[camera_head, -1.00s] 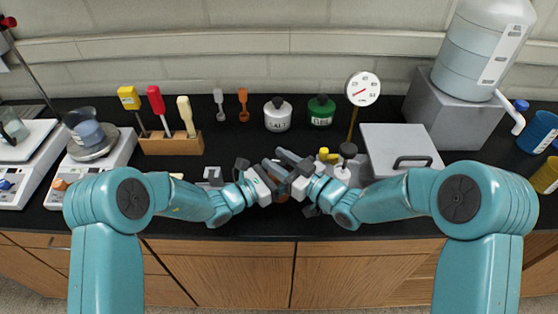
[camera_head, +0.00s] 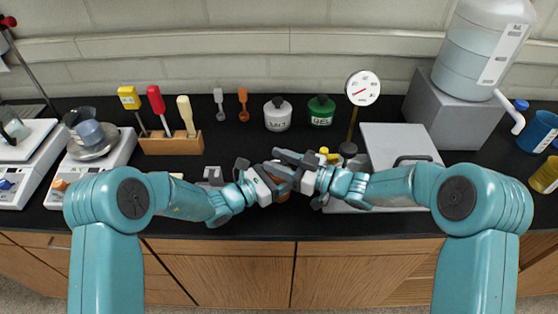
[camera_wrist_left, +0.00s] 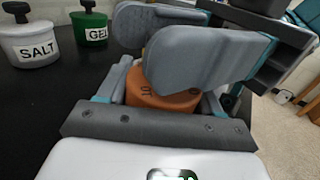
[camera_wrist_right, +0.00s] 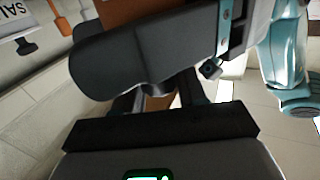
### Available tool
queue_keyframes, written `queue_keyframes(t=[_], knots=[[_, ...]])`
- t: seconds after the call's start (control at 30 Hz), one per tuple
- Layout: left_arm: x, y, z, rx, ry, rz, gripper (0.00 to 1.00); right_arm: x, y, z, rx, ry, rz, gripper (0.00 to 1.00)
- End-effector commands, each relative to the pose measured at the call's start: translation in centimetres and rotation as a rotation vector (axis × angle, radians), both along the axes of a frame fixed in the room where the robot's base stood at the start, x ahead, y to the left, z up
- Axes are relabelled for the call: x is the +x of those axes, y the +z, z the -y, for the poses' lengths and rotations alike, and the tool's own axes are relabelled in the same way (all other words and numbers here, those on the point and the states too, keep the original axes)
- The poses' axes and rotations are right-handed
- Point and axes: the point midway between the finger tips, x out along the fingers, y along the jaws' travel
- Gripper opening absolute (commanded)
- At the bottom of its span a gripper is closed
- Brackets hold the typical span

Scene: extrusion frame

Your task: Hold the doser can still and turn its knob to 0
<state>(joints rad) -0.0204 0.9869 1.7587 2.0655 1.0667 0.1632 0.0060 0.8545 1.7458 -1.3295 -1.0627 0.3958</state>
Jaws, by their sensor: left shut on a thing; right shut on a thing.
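The doser can (camera_wrist_left: 155,97) is an orange-brown body with a "10" mark on its side in the left wrist view. Only a sliver of it shows in the head view (camera_head: 284,197). My left gripper (camera_head: 262,183) is shut on the can from the left. My right gripper (camera_head: 283,164) is shut at the can's top, its grey fingers crossing just above the body in the left wrist view. The knob and its pointer are hidden by these fingers, so the setting cannot be read. An orange-brown surface (camera_wrist_right: 125,12) shows at the top of the right wrist view.
The salt jar (camera_head: 278,114) and green gel jar (camera_head: 321,111) stand behind the grippers. A wooden tool block (camera_head: 171,144) and balances are left.

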Motion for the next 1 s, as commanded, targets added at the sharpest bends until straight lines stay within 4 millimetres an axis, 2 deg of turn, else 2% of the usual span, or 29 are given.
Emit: queue_keyframes(t=[0.03,0.07,0.1,0.37,0.47,0.57,0.8,1.0], knots=[[0.0,-0.1,0.0,0.002,-0.001,0.0,0.3,0.0,0.1,0.0,0.001,-0.001,0.003,0.5],[0.0,-0.1,0.0,0.002,-0.001,0.0,0.3,0.0,0.1,0.0,0.0,-0.001,0.002,0.6],[0.0,-0.1,0.0,0.002,-0.001,0.0,0.3,0.0,0.1,0.0,0.0,-0.001,0.001,0.63],[0.0,0.0,0.0,0.001,0.0,-0.001,0.3,0.0,0.0,0.1,0.0,-0.001,0.0,0.63],[0.0,0.0,0.0,0.001,0.0,-0.001,0.3,-0.3,0.1,0.8,0.001,-0.003,0.0,0.63],[0.0,0.0,0.0,0.001,0.0,-0.001,0.3,-1.0,0.1,2.4,0.0,-0.005,0.0,0.63],[0.0,0.0,0.0,0.001,0.0,0.001,0.3,-3.4,0.1,7.4,0.0,-0.007,0.0,0.63],[0.0,0.0,0.0,0.001,0.0,0.001,0.3,-4.8,0.1,10.1,0.0,-0.004,0.001,0.63]])
